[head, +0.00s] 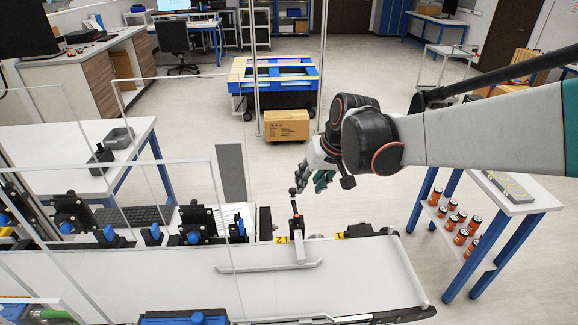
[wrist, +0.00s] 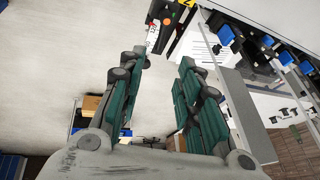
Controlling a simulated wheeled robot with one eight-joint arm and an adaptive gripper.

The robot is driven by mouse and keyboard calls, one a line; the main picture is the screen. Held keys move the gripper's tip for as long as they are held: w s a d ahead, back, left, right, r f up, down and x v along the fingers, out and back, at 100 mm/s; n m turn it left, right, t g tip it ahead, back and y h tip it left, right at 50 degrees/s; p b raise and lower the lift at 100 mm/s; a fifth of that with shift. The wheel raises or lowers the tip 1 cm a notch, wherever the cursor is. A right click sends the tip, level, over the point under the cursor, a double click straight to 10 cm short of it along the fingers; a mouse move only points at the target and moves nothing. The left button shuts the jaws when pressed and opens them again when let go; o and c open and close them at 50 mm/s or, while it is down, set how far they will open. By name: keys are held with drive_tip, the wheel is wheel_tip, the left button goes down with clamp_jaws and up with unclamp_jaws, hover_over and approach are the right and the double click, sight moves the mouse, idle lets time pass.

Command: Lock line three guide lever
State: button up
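A guide lever (head: 297,222) with a black body, an orange part and a round black knob stands at the belt's far edge, joined to a white guide bar (head: 268,267) over the belt. Yellow tags reading 2 (head: 281,240) and 1 (head: 339,236) are beside it; I see no tag reading 3. My gripper (head: 313,181) is just right of the lever's knob and appears apart from it. In the wrist view my gripper (wrist: 166,70) has its green-padded fingers spread and empty. The black lever housing with its orange button (wrist: 168,21) shows beyond the fingertips.
The white conveyor belt (head: 190,283) runs along the front. Black devices with blue knobs (head: 196,222) line its far side at left. A side table (head: 513,192) with orange cans below stands at right.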

sight(295, 204)
drive_tip(key=b+x, duration=0.2)
drive_tip(key=x, duration=1.1)
drive_tip(key=shift+c, duration=0.6)
clamp_jaws()
